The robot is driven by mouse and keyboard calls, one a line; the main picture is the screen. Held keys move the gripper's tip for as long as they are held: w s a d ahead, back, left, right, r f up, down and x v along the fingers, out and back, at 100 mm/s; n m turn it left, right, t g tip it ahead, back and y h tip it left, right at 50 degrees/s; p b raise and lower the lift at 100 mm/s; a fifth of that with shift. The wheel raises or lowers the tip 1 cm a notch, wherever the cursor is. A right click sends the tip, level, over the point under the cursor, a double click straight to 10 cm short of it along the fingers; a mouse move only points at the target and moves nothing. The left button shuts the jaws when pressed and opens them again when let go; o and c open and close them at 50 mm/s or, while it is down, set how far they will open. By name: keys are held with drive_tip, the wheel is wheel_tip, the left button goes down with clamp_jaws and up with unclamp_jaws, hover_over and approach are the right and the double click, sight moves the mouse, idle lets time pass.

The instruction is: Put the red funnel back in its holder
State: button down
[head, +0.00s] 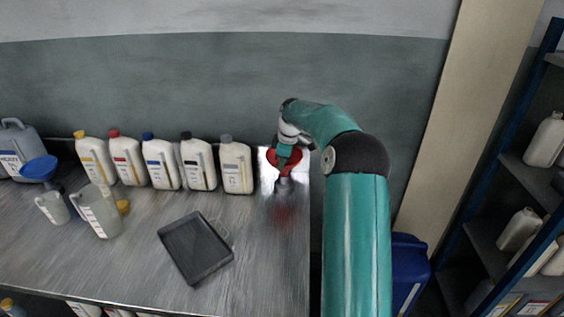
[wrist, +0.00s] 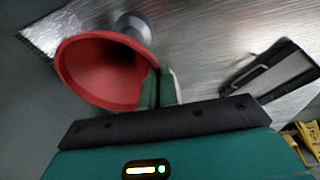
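The red funnel (head: 285,170) is at the right end of the metal bench, with its wide mouth up. In the wrist view the funnel (wrist: 85,65) shows its open mouth at the left. A grey round holder (head: 284,187) is just below the funnel; it also shows in the wrist view (wrist: 134,26), beyond the funnel's mouth. Whether the spout is inside the holder is hidden. My gripper (head: 287,156) is at the funnel's rim. In the wrist view its green fingertips (wrist: 159,86) are close together on the funnel's edge.
Several white bottles with coloured caps (head: 237,167) stand along the wall, left of the funnel. A dark tray (head: 195,248) lies on the bench. Measuring jugs (head: 102,212) and a blue funnel (head: 39,168) are farther left. A blue-framed shelf (head: 500,165) stands at the right.

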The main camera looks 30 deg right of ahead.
drive_tip(key=shift+f, duration=0.7)
drive_tip(key=c, duration=1.6)
unclamp_jaws()
drive_tip(key=v, duration=1.3)
drive_tip(key=shift+r, duration=0.45)
drive_tip(key=shift+s, duration=0.1)
